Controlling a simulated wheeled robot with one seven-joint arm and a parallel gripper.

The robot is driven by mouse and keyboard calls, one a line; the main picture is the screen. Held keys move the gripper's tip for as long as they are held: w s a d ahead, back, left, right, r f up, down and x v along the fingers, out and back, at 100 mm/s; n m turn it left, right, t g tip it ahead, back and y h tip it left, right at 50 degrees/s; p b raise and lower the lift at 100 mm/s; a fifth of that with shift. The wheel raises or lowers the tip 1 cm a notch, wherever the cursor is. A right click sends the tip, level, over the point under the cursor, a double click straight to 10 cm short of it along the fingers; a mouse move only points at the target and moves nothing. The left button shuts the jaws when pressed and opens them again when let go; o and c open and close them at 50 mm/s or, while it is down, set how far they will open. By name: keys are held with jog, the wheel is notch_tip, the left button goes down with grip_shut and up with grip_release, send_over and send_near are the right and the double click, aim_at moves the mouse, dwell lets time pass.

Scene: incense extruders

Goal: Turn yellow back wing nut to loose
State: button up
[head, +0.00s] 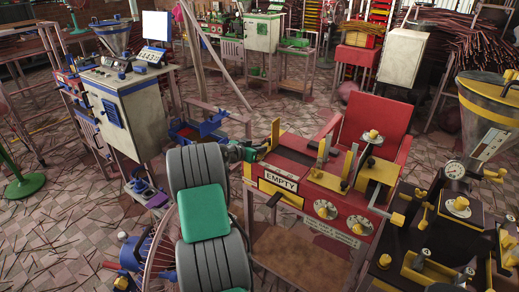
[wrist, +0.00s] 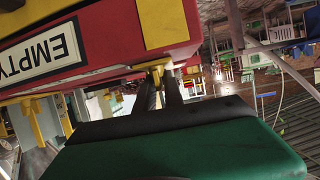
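The red machine (head: 300,160) with the EMPTY sign stands at the middle right in the head view. A small yellow wing nut (wrist: 157,71) sits under its red edge in the wrist view. My gripper (wrist: 160,84) reaches up to this nut, with its two dark fingers close together and their tips at either side of it. Whether the fingers press on the nut is not clear. In the head view my gripper (head: 258,150) is at the machine's left end, beside a yellow upright piece (head: 275,133); the nut there is mostly hidden. The nut's turn angle cannot be read.
The EMPTY sign (wrist: 40,52) and a yellow bracket (wrist: 163,22) are close to my gripper in the wrist view. A black and yellow machine (head: 440,235) stands at the right. A white cabinet (head: 130,110) stands at the left. Sticks litter the tiled floor (head: 50,240).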

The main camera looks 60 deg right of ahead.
grip_shut()
jog(key=shift+s+n+t+b, duration=0.1)
jog(key=shift+n+t+b, duration=0.2)
jog(key=n+t+b, duration=0.2)
jog(key=n+t, duration=0.1)
jog(key=t, duration=0.1)
jog(key=shift+s, duration=0.15)
jog(key=n+t+y+b, duration=0.1)
jog(key=n+t+b, duration=0.1)
jog(key=n+t, duration=0.2)
jog(key=shift+d+f+b, duration=0.1)
jog(key=shift+d+b, duration=0.05)
jog(key=shift+b, duration=0.25)
jog(key=n+t+y+b, duration=0.2)
jog(key=n+t, duration=0.1)
jog(key=shift+b, duration=0.35)
jog(key=shift+n+t+y+b, duration=0.6)
jog(key=shift+n+t+y, duration=0.2)
jog(key=shift+n, duration=0.1)
jog(key=shift+w+r, duration=0.2)
